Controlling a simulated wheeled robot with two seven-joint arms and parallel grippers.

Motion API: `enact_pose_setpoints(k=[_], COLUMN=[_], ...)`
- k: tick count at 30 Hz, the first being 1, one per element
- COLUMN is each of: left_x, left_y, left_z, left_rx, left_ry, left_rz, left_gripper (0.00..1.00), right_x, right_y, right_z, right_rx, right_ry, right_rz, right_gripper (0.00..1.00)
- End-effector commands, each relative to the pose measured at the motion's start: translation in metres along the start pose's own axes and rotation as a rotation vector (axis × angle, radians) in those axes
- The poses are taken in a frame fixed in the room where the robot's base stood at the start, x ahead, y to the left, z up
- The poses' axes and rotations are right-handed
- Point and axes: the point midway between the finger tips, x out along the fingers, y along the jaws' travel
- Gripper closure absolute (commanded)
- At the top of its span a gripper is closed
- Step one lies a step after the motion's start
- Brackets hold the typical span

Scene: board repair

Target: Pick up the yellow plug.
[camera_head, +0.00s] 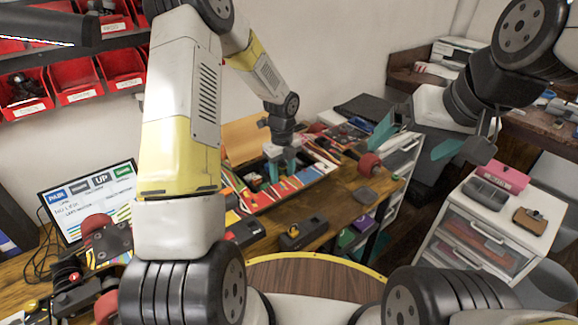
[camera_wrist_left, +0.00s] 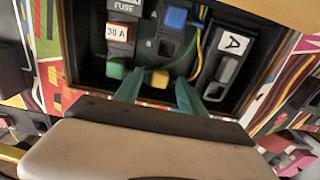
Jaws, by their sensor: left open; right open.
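The yellow plug (camera_wrist_left: 160,78) shows in the left wrist view, low in an open box with a colourful patterned rim (camera_wrist_left: 52,75). It lies between the two green fingertips of my left gripper (camera_wrist_left: 160,88), which is open. I cannot tell whether the fingers touch it. In the head view my left gripper (camera_head: 283,165) reaches down into the box, and the plug cannot be made out there. My right gripper (camera_head: 420,140) is open and empty, in the air right of the table.
Inside the box, a fuse block (camera_wrist_left: 120,32) marked 30 A, a blue plug (camera_wrist_left: 176,18), wires and a module marked A (camera_wrist_left: 232,45) surround the left fingers. A black device (camera_head: 303,232) lies on the table in front. A white drawer cabinet (camera_head: 480,235) stands at right.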

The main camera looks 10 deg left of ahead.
Motion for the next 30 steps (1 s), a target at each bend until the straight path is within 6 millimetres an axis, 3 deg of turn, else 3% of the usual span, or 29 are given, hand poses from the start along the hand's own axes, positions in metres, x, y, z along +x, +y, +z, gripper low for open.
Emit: enact_pose_setpoints(k=[3,10,15,18,30], left_x=[0.0096,0.0105,0.0103,0.0103,0.0014], left_y=[0.0002,0.0001,0.0001,0.0000,-0.0008], left_z=[-0.0002,0.0002,0.0002,0.0001,0.0006], left_rx=[0.000,-0.002,-0.002,-0.002,-0.002], left_ry=[0.000,-0.001,0.000,0.000,-0.002], left_rz=[0.001,-0.001,-0.001,-0.001,-0.003], left_gripper=[0.53,0.53,0.86,1.00,1.00], right_x=[0.0000,0.0000,0.0000,0.0000,0.0000], right_y=[0.0000,0.0000,0.0000,0.0000,0.0000], right_z=[0.0000,0.0000,0.0000,0.0000,0.0000], right_rx=[0.000,0.000,0.000,0.000,0.000], right_ry=[0.000,0.000,0.000,0.000,0.000], right_rz=[0.000,0.000,0.000,0.000,0.000], right_gripper=[0.00,0.00,0.00,0.00,0.00])
